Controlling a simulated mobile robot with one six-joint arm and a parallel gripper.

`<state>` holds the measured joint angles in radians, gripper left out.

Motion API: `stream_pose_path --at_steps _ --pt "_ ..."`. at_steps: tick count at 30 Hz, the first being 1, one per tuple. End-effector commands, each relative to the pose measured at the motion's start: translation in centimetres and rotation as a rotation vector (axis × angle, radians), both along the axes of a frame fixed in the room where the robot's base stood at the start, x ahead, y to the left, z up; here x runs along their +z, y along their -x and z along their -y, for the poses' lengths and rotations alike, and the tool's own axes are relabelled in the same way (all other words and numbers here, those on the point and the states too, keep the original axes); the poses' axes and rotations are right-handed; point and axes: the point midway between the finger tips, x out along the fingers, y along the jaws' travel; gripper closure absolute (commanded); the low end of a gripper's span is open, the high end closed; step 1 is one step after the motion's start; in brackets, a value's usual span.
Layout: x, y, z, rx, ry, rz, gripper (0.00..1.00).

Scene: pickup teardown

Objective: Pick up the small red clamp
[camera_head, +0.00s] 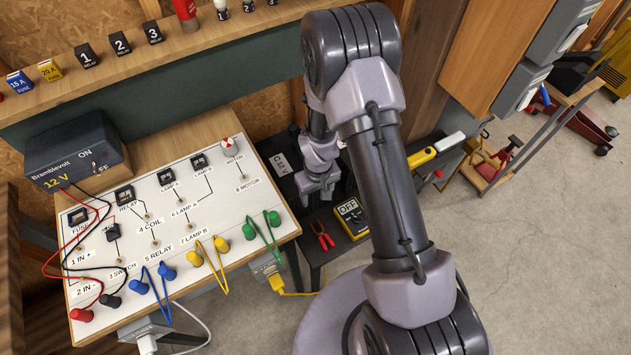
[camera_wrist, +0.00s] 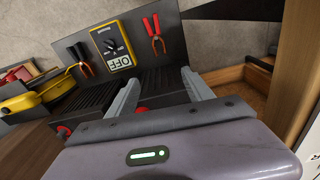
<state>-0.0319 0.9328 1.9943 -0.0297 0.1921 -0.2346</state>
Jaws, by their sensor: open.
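A small red-handled clamp (camera_head: 322,235) lies on a dark surface beside the yellow multimeter (camera_head: 350,217). In the wrist view a red-handled tool (camera_wrist: 154,34), which looks like this clamp, is beyond my fingertips, right of the multimeter (camera_wrist: 114,45). My gripper (camera_head: 317,188) is above the dark stand, behind the clamp in the head view. In the wrist view my gripper (camera_wrist: 160,75) has its fingers apart, touching neither tool. A small red part (camera_wrist: 141,111) shows low between the fingers; I cannot tell what it is.
A white circuit panel (camera_head: 165,230) with coloured plugs and leads stands at the left. A yellow tool (camera_wrist: 30,100) is at the wrist view's left, and a wooden edge (camera_wrist: 240,76) is at right.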

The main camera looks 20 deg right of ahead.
Motion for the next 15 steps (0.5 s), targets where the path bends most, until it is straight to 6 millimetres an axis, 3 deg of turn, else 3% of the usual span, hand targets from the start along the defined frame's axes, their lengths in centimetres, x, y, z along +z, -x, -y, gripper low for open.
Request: stream_pose_path --at_steps 4,15 --pt "-4.3 1.9 0.0 0.057 0.005 -0.043 0.40" --pt "-14.8 2.2 0.0 0.062 0.006 -0.048 0.40"
